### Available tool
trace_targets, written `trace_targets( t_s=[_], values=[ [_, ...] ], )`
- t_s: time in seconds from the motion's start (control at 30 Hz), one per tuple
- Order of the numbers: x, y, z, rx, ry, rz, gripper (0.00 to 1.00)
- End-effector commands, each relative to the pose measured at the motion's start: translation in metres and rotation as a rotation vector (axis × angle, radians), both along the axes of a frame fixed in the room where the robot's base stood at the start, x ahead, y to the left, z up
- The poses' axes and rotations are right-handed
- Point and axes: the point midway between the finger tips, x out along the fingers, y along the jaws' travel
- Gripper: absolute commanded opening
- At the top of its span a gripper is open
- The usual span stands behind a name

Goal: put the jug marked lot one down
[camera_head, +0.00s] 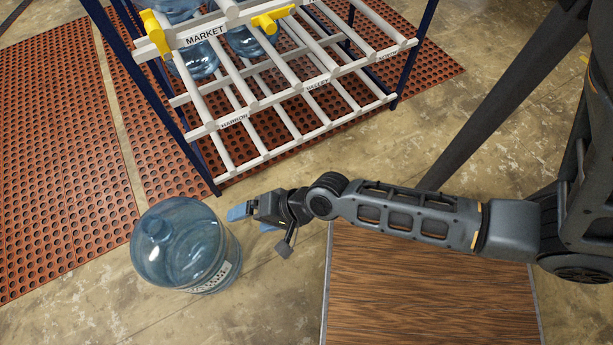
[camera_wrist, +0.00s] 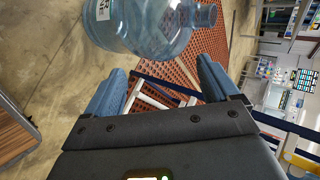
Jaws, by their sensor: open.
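A large clear blue jug (camera_head: 183,243) stands upright on the concrete floor at the lower left of the head view. A white label with dark print is partly visible low on its side, but I cannot read it fully. The jug also shows in the wrist view (camera_wrist: 140,28), ahead of the fingers. My gripper (camera_head: 252,219) is just to the right of the jug, its blue fingers apart with nothing between them. In the wrist view the open fingers (camera_wrist: 158,92) are clear of the jug.
A rack with white rails (camera_head: 290,85) and blue posts stands behind, with signs such as MARKET and HARBOR. Other jugs (camera_head: 198,62) sit on its upper left. Red perforated mats (camera_head: 60,150) cover the floor left. A wood-topped surface (camera_head: 430,290) lies below my arm.

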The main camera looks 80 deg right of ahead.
Motion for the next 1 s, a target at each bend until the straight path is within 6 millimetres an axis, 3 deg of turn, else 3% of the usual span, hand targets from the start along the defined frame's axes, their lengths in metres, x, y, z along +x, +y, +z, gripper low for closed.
trace_targets(
  t_s=[0.03,0.1,0.3,0.5,0.6,0.73,1.0],
  values=[
    [-0.023,0.003,0.013,-0.111,-0.02,0.054,0.88],
    [-0.045,0.004,0.035,-0.276,-0.058,0.133,0.88],
    [-0.098,0.008,0.119,-0.741,-0.185,0.363,0.88],
    [-0.129,0.019,0.211,-1.144,-0.321,0.558,0.88],
    [-0.137,0.023,0.243,-1.279,-0.371,0.619,0.88],
    [-0.141,0.027,0.266,-1.372,-0.409,0.655,0.88],
    [-0.141,0.028,0.27,-1.394,-0.417,0.663,0.88]
  ],
)
